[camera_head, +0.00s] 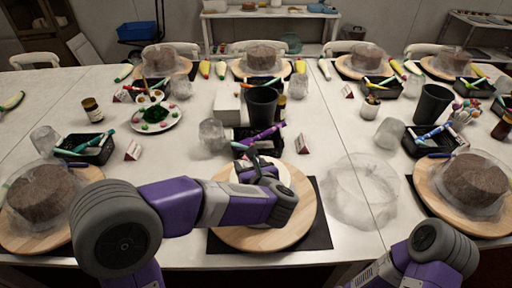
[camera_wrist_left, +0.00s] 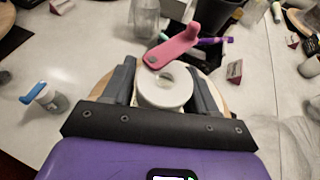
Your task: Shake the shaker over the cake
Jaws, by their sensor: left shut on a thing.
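In the head view my left gripper (camera_head: 262,168) is over the near middle wooden turntable (camera_head: 290,236). In the left wrist view my left gripper (camera_wrist_left: 163,76) is shut on a white round thing with a hollow top (camera_wrist_left: 165,90), probably the shaker. A pink piece (camera_wrist_left: 178,46) lies across its far edge; I cannot tell whether they are joined. The cake under the gripper is hidden or not clearly seen. My right gripper is not in view.
A black mat (camera_head: 318,236) lies under the turntable. Behind are a black basket (camera_head: 270,150) and a dark cup (camera_head: 262,105). A crumpled clear cover (camera_head: 362,190) lies to the right. Wrapped brown cakes stand left (camera_head: 42,194) and right (camera_head: 474,180).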

